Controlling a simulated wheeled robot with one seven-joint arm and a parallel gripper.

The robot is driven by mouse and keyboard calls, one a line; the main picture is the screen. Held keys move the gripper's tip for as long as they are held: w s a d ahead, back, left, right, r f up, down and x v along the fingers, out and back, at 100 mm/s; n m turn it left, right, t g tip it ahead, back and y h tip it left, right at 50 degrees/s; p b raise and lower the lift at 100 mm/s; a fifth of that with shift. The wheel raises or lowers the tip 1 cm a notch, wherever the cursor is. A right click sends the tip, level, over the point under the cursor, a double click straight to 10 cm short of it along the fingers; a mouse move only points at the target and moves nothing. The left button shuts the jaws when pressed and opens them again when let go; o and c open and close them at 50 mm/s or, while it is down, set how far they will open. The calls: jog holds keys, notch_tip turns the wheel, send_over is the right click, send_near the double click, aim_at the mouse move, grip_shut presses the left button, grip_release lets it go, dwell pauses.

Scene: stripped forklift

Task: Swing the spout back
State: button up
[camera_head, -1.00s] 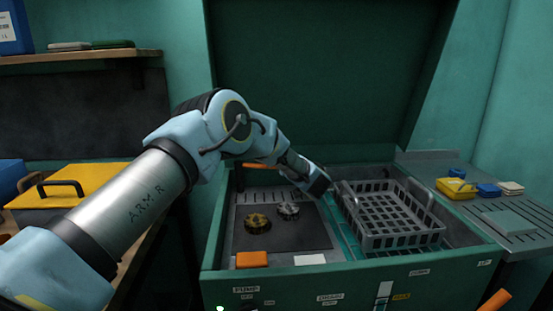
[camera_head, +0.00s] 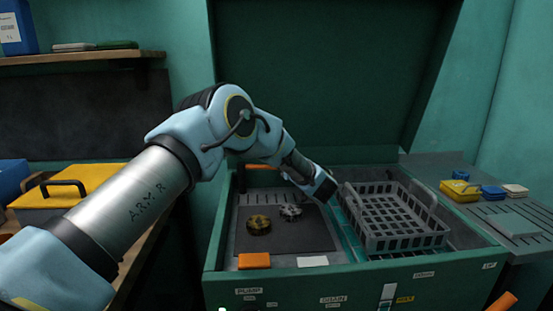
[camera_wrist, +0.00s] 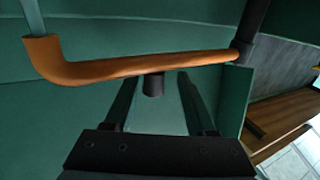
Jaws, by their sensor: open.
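The spout is an orange bent pipe (camera_wrist: 140,67) that crosses the upper part of the wrist view. Its bent end is at the left, and its right end meets a dark upright post (camera_wrist: 250,30). A short dark stub (camera_wrist: 153,85) hangs under its middle. My gripper (camera_wrist: 158,88) is open, with its fingers reaching toward the pipe on either side of the stub. Nothing is between the fingers except possibly the stub; contact cannot be told. In the head view a short piece of orange pipe (camera_head: 262,166) shows at the tub's back, partly behind my arm.
The green tub (camera_head: 300,288) has a raised lid (camera_head: 330,70) behind it. Inside are a grey wire basket (camera_head: 398,240), a brass gear (camera_head: 258,225) and a silver gear (camera_head: 291,211). An orange block (camera_head: 254,261) lies at the front. A slatted side shelf (camera_head: 520,235) is at the right.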

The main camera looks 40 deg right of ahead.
jog(key=b+v, duration=0.2)
jog(key=v, duration=0.6)
jog(key=shift+s+a, duration=0.25)
